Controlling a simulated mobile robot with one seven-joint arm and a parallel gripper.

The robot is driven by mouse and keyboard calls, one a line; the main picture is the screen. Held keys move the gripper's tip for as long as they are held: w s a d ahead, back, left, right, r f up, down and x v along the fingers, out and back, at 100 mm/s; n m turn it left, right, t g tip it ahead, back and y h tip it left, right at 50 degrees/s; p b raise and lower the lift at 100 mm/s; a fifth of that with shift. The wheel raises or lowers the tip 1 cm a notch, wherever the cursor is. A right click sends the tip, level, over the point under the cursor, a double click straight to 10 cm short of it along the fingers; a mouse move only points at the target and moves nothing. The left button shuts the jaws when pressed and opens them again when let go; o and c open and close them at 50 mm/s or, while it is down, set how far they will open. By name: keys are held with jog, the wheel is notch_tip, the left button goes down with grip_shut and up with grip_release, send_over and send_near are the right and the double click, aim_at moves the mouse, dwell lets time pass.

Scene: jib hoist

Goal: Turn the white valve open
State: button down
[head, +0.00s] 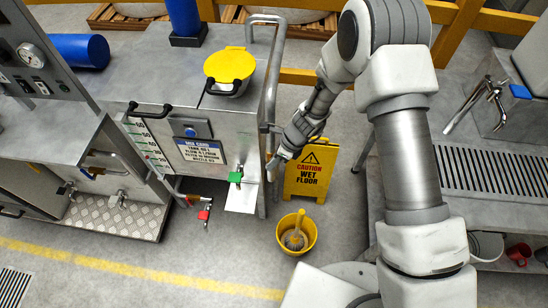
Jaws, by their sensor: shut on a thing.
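My gripper (275,167) reaches down to the right side of the steel mixing tank, close to its front right corner. Its jaws are shut on a small pale part there, which looks like the handle of the white valve (271,176). The jaws hide most of that valve, and I cannot tell how far its handle is turned. A green-handled valve (236,177) sits on the tank's front, left of my gripper. A red-handled valve (204,215) hangs lower, to the left of the green one.
A yellow wet-floor sign (308,170) stands just right of my gripper. A yellow bucket (296,238) is on the floor in front of it. A yellow lid (230,65) tops the tank, beside a bent steel pipe (272,70). A grated steel bench (490,165) is at the right.

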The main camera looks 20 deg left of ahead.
dwell(0.4)
jog(key=c, duration=1.1)
grip_release()
jog(key=p+v, duration=0.2)
jog(key=v, duration=1.5)
jog(key=shift+r, duration=0.2)
